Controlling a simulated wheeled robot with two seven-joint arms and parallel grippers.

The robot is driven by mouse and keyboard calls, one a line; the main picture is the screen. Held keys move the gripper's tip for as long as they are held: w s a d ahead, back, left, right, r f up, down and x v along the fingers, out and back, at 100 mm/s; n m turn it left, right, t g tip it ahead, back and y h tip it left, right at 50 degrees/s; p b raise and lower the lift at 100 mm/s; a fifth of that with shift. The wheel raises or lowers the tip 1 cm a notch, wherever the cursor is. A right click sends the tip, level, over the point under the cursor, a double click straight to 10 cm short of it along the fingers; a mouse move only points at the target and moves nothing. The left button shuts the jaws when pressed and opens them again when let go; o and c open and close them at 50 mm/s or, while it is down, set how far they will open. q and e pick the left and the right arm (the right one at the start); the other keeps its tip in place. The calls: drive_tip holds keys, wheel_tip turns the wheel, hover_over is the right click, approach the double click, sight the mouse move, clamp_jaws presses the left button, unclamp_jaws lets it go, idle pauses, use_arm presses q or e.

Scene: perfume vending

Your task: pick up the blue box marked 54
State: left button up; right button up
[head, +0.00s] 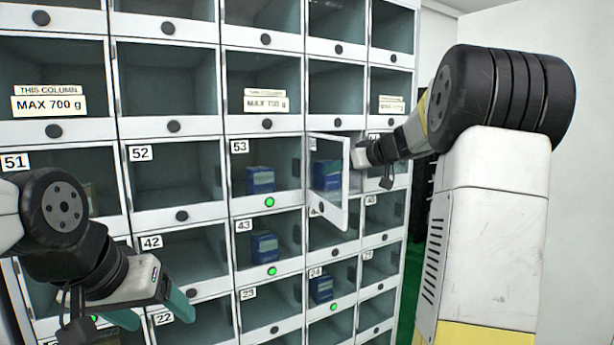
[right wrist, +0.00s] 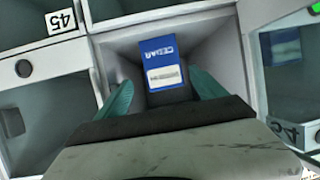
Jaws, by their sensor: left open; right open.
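A blue box (head: 325,173) stands in the compartment right of 53, whose small door (head: 329,182) hangs open. No 54 can be read on the box or its door. In the right wrist view the blue box (right wrist: 161,62), lettered CEDAR with a pale label, is inside a grey compartment. My right gripper (right wrist: 163,92) is open, with one teal finger on each side of the box's near end. In the head view its fingers are hidden by the door. My left gripper (head: 152,312) is open and empty, low in front of the left columns.
Similar blue boxes stand in compartment 53 (head: 260,180), in compartment 43 (head: 264,247) and in a lower compartment (head: 321,288), with green lights beneath. Compartment 52 (head: 165,180) looks empty. The open door stands close to my right wrist. A white wall is at right.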

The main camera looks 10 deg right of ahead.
drive_tip(key=x, duration=0.7)
drive_tip(key=shift+s+a, duration=0.1)
drive_tip(key=shift+a, duration=0.15)
drive_tip(key=c, duration=1.6)
